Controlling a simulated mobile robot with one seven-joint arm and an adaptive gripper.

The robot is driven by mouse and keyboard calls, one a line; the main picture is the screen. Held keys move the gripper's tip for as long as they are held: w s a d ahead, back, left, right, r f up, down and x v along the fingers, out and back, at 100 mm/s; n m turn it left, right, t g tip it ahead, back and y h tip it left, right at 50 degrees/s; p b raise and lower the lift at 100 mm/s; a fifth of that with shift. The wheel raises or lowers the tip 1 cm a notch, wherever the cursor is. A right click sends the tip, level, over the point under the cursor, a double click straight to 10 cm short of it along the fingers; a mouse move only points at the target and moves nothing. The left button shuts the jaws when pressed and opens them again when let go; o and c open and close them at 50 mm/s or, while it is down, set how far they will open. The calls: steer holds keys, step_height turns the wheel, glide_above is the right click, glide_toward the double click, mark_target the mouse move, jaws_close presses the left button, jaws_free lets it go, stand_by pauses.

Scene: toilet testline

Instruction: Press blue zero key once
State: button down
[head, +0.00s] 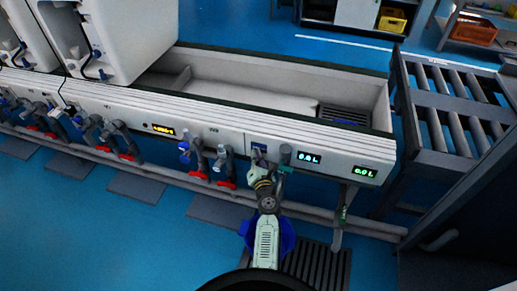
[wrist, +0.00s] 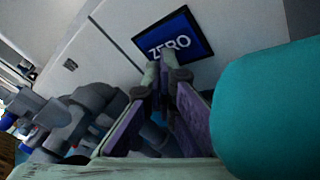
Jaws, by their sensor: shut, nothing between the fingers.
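The blue zero key (wrist: 188,32) shows in the wrist view as a dark-framed blue panel with white "ZERO" lettering on a pale wall. In the head view the key (head: 257,147) is small on the front panel of the long white trough. My gripper (wrist: 163,66) is shut and empty, its fingertips in front of the key's lower edge and covering part of it. Whether the tips touch the key cannot be told. In the head view my gripper (head: 260,172) is just below the key.
A teal rounded part (wrist: 272,110) fills the right of the wrist view, close to the fingers. Grey valves (wrist: 85,115) sit at left. Green displays (head: 309,159) are right of the key. A roller conveyor (head: 455,115) stands at right. Blue floor lies in front.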

steer(key=shift+s+a, duration=0.2)
steer(key=shift+s, duration=0.55)
steer(key=s, duration=0.1)
steer(key=s+a, duration=0.1)
steer(key=s, duration=0.1)
steer(key=s+p, duration=0.1)
steer(key=shift+s+a, duration=0.3)
steer(key=shift+s, duration=0.05)
stand_by(0.8)
